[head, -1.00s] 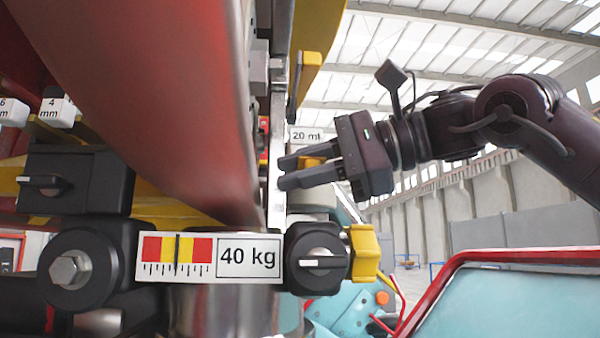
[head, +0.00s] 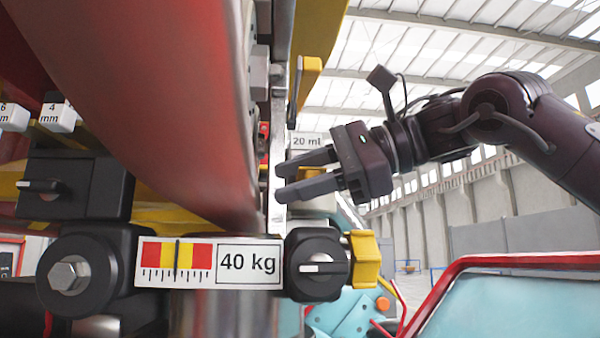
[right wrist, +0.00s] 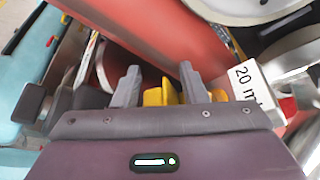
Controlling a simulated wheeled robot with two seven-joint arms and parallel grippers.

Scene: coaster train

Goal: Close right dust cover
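My right gripper (head: 279,182) reaches in from the right, beside a grey upright strip and below the "20 ml" label (head: 306,141). Its two fingers are apart. In the right wrist view, the fingers (right wrist: 160,70) stand on either side of a yellow part (right wrist: 160,95), with no clear grip on it. I cannot tell whether this yellow part belongs to the right dust cover, and no part is marked as that cover. My left gripper is not in view.
A large red curved body (head: 190,100) fills the upper left. Below are a "40 kg" gauge (head: 248,263), a black knob (head: 316,264) and a yellow knob (head: 363,260). A red-edged teal panel (head: 520,305) is lower right. Open hall lies behind my arm.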

